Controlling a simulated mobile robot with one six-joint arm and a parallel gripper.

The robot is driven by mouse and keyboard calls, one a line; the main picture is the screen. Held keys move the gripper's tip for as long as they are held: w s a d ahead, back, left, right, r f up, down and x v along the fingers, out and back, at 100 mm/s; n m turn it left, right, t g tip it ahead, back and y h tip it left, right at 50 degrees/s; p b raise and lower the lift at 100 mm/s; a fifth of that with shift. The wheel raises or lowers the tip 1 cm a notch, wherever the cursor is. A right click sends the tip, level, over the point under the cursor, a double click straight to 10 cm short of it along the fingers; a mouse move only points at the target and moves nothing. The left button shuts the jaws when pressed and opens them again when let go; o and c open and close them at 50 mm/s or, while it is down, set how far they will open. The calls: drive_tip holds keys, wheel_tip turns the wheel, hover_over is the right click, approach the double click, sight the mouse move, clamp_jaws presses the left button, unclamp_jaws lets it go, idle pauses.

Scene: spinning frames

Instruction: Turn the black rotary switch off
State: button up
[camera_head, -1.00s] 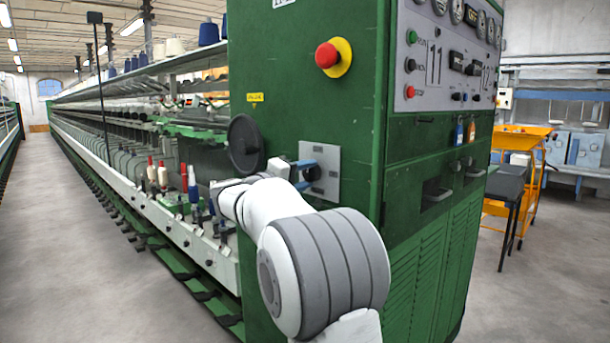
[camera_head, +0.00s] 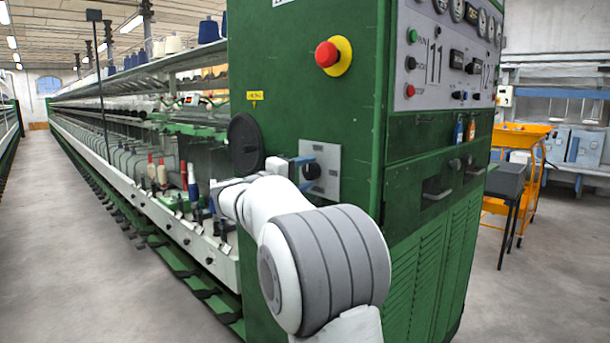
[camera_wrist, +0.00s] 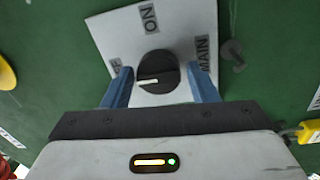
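The black rotary switch (camera_wrist: 157,72) sits on a pale plate (camera_wrist: 178,28) on the green cabinet. A white mark on its knob points left in the wrist view. Labels read ON above it and MAIN at right; a third label at left is mostly hidden by a finger. My gripper (camera_wrist: 160,72) is open, with one blue finger on each side of the knob and a visible gap to it on both sides. In the head view the switch (camera_head: 311,171) is seen from the side, with the fingers next to it.
A red emergency button (camera_head: 327,54) on a yellow base is above the plate. A black round disc (camera_head: 245,143) is left of my gripper. The control panel (camera_head: 425,60) is around the cabinet's corner. Floor at left (camera_head: 65,240) is clear.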

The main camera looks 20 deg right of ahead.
drive_tip(key=shift+o, duration=1.2)
drive_tip(key=v, duration=0.7)
drive_tip(key=shift+s+a, duration=0.15)
drive_tip(key=shift+a, duration=0.2)
